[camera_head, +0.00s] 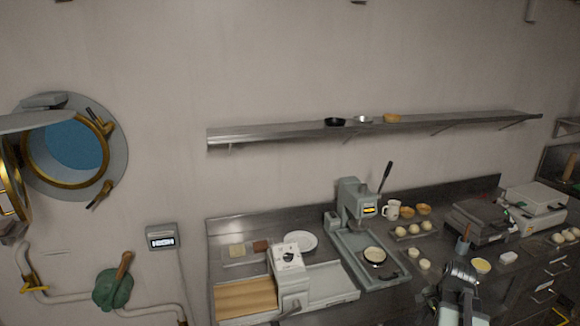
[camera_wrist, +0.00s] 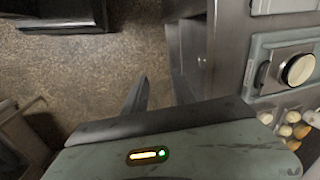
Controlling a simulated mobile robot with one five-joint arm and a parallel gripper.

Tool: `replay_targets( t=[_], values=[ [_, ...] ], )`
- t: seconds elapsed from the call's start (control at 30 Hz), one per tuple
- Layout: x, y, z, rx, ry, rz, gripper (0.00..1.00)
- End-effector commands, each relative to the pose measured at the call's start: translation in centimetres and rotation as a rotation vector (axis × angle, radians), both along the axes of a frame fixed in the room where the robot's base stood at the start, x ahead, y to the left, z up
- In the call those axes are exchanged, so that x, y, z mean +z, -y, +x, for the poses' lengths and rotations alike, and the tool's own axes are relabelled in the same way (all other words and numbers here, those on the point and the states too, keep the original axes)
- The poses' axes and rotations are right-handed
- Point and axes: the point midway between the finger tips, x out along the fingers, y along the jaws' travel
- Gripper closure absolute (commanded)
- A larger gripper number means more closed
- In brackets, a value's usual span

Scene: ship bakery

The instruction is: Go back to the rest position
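My gripper (camera_wrist: 158,82) shows in the wrist view with its two dark fingers apart. Bare brown floor shows between them, and they hold nothing. In the head view my arm (camera_head: 459,292) stands at the lower right, in front of the steel counter. The gripper's fingers cannot be made out clearly there.
The steel counter (camera_head: 325,214) carries a press (camera_head: 352,204), a dough sheeter (camera_head: 290,282), a griddle (camera_head: 477,222), dough balls and bowls. A wall shelf (camera_head: 280,133) holds small pans. An open porthole (camera_head: 75,150) is at the left. Counter fronts flank the floor (camera_wrist: 110,60).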

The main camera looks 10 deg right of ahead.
Motion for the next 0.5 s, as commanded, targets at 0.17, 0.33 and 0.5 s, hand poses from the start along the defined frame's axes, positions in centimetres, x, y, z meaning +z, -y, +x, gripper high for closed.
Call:
replay_targets(
  t=[0.17, 0.33, 0.5],
  values=[
    [-0.8, -4.2, 2.4, 0.084, -0.001, -0.001, 0.67],
    [-1.7, -10.3, 4.8, 0.200, -0.006, -0.005, 0.67],
    [-3.0, -18.6, 6.6, 0.400, -0.022, -0.023, 0.67]
  ],
)
